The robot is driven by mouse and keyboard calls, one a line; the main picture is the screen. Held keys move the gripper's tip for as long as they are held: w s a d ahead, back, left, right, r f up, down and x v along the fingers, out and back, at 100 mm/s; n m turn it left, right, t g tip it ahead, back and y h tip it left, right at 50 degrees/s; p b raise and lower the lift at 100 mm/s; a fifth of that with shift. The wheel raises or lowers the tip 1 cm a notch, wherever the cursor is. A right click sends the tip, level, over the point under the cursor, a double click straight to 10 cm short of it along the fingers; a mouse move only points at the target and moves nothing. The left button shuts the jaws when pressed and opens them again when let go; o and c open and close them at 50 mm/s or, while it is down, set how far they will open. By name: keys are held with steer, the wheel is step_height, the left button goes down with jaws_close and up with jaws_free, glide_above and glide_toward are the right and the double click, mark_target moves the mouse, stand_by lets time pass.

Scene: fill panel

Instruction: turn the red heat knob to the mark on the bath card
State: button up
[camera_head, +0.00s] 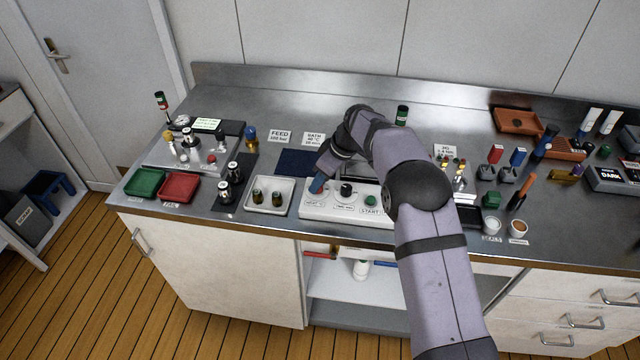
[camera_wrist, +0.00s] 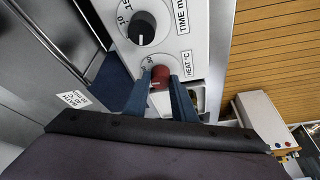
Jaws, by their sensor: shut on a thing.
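The red heat knob (camera_wrist: 159,76) sits on the white control panel (camera_wrist: 200,50), by the label HEAT °C. My gripper (camera_wrist: 160,92) is shut on the red knob, with a blue finger on each side of it. In the head view my gripper (camera_head: 318,184) is at the left end of the panel (camera_head: 340,213) and hides most of the knob. The bath card (camera_head: 314,139) stands behind the panel, with small print reading about 40 °C and 20 min. The knob's pointer cannot be read clearly.
The black time knob (camera_wrist: 142,28) is close beside the red knob; it also shows in the head view (camera_head: 346,190). A green start button (camera_head: 370,200) is further right. A white tray with small bottles (camera_head: 251,207) stands left of the panel, and a dark blue mat (camera_head: 292,163) lies behind.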

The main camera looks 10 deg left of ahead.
steer(key=m+t+b, duration=0.1)
steer(key=m, duration=0.1)
steer(key=shift+s+m, duration=0.1)
steer(key=shift+m, duration=0.3)
steer(key=o, duration=1)
steer(key=shift+o, duration=0.2)
steer(key=b+v, duration=0.2)
steer(key=v, duration=0.5)
steer(key=shift+r+b, duration=0.25)
steer(key=shift+b, duration=0.1)
steer(key=shift+a, duration=0.1)
steer(key=shift+s, duration=0.1)
